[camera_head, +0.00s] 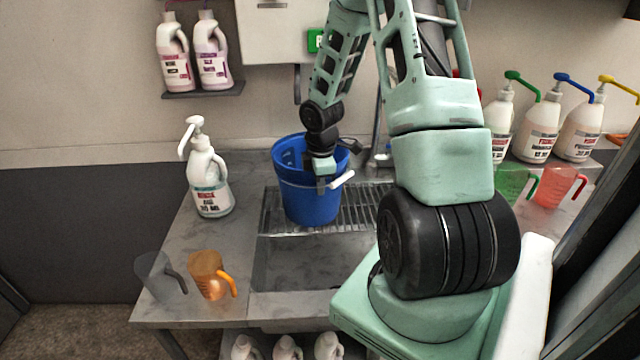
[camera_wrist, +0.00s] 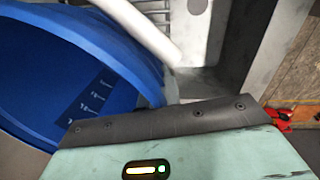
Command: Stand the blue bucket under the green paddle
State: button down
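The blue bucket (camera_head: 312,205) stands upright on the slotted grating of the steel sink bench, below the white wall box. Its white handle grip (camera_head: 342,180) hangs at the front right; the grip also shows in the wrist view (camera_wrist: 140,28). My gripper (camera_head: 323,182) is at the bucket's front rim, beside the grip; the bucket's inside, with level marks, fills the left of the wrist view (camera_wrist: 60,75). The fingertips are mostly hidden. A green pump top (camera_head: 522,85) is on a white bottle at right, and a green square part (camera_head: 315,40) is on the wall box; I cannot tell which is the paddle.
A grey jug (camera_head: 160,275) and an orange jug (camera_head: 208,275) are at front left. Green (camera_head: 511,182) and red (camera_head: 553,187) jugs stand at right, below bottles with blue (camera_head: 574,84) and yellow tops.

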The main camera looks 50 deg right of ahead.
jog(key=shift+f, duration=0.1)
jog(key=c, duration=1.6)
grip_release()
jog(key=r, duration=0.8)
jog(key=a+r, duration=0.1)
jog(key=r, duration=0.3)
jog(key=shift+s+r, duration=0.1)
jog(key=shift+s, duration=0.3)
